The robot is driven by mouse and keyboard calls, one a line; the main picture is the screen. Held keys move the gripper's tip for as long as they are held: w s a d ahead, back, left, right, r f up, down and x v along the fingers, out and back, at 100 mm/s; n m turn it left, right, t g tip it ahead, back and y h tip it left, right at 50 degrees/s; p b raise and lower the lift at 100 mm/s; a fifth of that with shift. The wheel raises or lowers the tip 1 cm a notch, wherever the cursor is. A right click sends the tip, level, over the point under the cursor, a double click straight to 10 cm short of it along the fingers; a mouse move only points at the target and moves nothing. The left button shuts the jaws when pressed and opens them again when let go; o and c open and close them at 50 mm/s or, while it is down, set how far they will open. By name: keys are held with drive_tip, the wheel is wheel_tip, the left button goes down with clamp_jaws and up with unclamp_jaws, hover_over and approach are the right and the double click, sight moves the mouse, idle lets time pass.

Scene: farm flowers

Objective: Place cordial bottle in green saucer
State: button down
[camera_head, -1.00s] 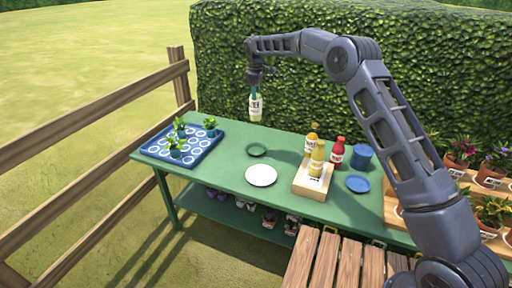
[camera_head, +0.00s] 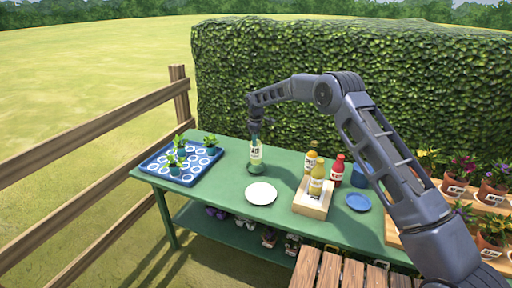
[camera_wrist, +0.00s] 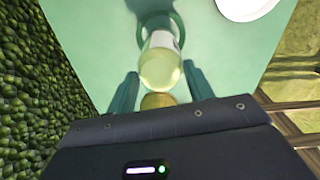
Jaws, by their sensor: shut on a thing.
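The cordial bottle (camera_head: 256,153) is pale with a white label and hangs upright from my gripper (camera_head: 255,137). In the wrist view the bottle (camera_wrist: 161,66) sits between the two fingers of my gripper (camera_wrist: 158,92), which are shut on it near its cap. The small green saucer (camera_head: 256,172) is directly under the bottle on the green table. In the wrist view the saucer's rim (camera_wrist: 180,30) shows around the bottle's far end. The bottle hides the saucer's middle. I cannot tell whether its base touches the saucer.
A white plate (camera_head: 262,194) lies just right of the saucer. A wooden crate (camera_head: 309,205) with a yellow bottle, a red bottle (camera_head: 338,168) and a blue saucer (camera_head: 358,202) are further right. A blue tray (camera_head: 158,166) with potted seedlings is at left. A hedge stands behind.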

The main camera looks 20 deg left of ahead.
drive_tip(key=shift+f, duration=2.25)
drive_tip(key=c, duration=0.6)
unclamp_jaws()
wheel_tip(320, 180, up, 12)
drive_tip(key=shift+s+r, duration=0.1)
